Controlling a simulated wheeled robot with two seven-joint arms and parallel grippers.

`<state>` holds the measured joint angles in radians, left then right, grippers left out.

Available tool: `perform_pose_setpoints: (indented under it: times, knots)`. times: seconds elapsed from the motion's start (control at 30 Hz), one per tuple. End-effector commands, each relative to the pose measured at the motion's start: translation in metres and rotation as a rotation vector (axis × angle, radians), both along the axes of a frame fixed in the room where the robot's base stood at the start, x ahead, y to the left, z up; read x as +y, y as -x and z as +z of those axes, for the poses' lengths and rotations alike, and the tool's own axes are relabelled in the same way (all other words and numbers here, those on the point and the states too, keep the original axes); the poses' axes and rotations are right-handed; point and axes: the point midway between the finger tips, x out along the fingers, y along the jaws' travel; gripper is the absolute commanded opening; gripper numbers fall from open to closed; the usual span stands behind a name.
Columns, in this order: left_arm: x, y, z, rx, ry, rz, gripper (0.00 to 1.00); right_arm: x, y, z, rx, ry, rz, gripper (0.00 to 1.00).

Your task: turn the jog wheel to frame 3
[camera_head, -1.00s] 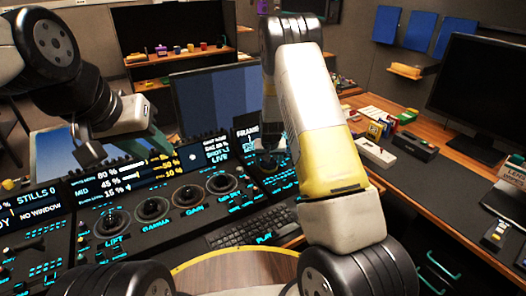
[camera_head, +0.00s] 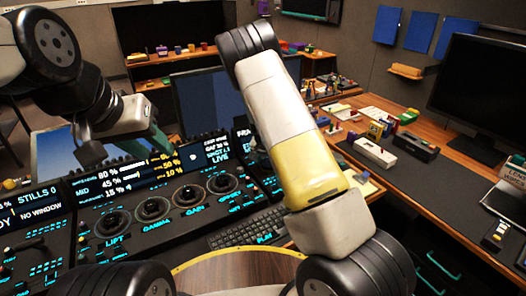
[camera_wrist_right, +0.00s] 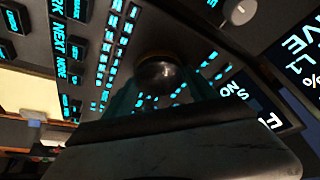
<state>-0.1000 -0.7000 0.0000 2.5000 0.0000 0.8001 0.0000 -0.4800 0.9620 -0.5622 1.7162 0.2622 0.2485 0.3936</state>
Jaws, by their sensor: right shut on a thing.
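The jog wheel (camera_wrist_right: 158,72) shows in the right wrist view as a dark round knob with a shiny top, standing on the black panel. My right gripper (camera_wrist_right: 160,92) has its teal fingers on either side of the knob, shut on it. In the head view my right forearm (camera_head: 295,130) hides the wheel and the right hand. The frame display (camera_head: 243,132) is cut off by that forearm; its number cannot be read. My left gripper (camera_head: 154,142) hangs over the panel's back left, apart from the wheel; its finger gap is unclear.
Several trackballs in ring mounts, such as the lift one (camera_head: 112,224), sit to the left on the panel. A keyboard (camera_head: 245,232) lies in front. A monitor (camera_head: 205,100) stands behind. The desk at right carries small boxes (camera_head: 375,152) and a large dark monitor (camera_head: 482,98).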

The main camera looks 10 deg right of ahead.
Motion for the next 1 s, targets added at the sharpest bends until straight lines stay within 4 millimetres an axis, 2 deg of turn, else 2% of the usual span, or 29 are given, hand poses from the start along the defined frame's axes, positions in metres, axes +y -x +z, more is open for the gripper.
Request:
perform_pose_setpoints:
  times: [0.17, 0.2, 0.27, 0.3, 0.67, 1.0]
  knots:
    - [0.000, 0.000, 0.000, 0.000, 0.000, 0.000, 0.36, 0.000, 0.001, -0.001, 0.003, 0.000, 0.001, 0.26]
    - [0.000, 0.000, 0.000, 0.000, 0.000, 0.000, 0.36, 0.000, 0.001, -0.001, 0.003, 0.000, 0.001, 0.74]
    - [0.000, 0.000, 0.000, 0.000, 0.000, 0.000, 0.36, 0.000, 0.001, -0.001, 0.003, 0.000, 0.001, 0.86]
    - [0.000, 0.000, 0.000, 0.000, 0.000, 0.000, 0.36, 0.000, 0.001, -0.001, 0.003, 0.000, 0.001, 0.88]
    - [0.000, 0.000, 0.000, 0.000, 0.000, 0.000, 0.36, 0.002, 0.002, 0.005, 0.001, -0.001, 0.002, 0.88]
    - [0.000, 0.000, 0.000, 0.000, 0.000, 0.000, 0.36, 0.011, 0.020, 0.055, 0.000, -0.001, 0.003, 0.88]
